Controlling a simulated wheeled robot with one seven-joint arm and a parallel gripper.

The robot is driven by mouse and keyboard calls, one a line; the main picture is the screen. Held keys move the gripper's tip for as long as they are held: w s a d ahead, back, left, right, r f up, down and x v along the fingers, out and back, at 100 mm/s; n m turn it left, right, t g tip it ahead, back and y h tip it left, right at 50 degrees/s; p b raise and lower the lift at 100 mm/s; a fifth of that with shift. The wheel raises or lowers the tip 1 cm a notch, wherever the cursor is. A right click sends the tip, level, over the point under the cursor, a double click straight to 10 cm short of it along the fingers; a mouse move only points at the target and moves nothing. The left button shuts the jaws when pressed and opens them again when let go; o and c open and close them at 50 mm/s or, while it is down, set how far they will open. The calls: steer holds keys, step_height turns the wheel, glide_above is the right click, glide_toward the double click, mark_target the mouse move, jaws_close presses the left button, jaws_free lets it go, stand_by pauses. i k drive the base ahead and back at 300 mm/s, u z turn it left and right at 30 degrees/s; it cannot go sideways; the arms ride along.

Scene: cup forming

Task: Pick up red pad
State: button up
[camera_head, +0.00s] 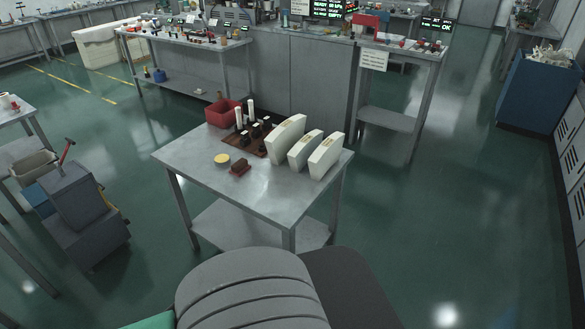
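A small dark red pad-like block (239,167) lies on the near left part of the metal table (268,196). It looks like the red pad, but it is too small to make out in detail. A round yellow-topped tin (222,160) stands just left of it, apart from it. My gripper is not in view.
Three white upright slabs (305,148) stand on the table's right side. Behind the block is a brown tray (237,147) with white cylinders and dark pieces, and a red bin (221,112) at the back corner. The table's front is clear.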

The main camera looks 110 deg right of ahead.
mark_target(240, 166)
steer(key=z, duration=2.6)
steer(key=i, duration=1.7)
steer(key=u, duration=1.1)
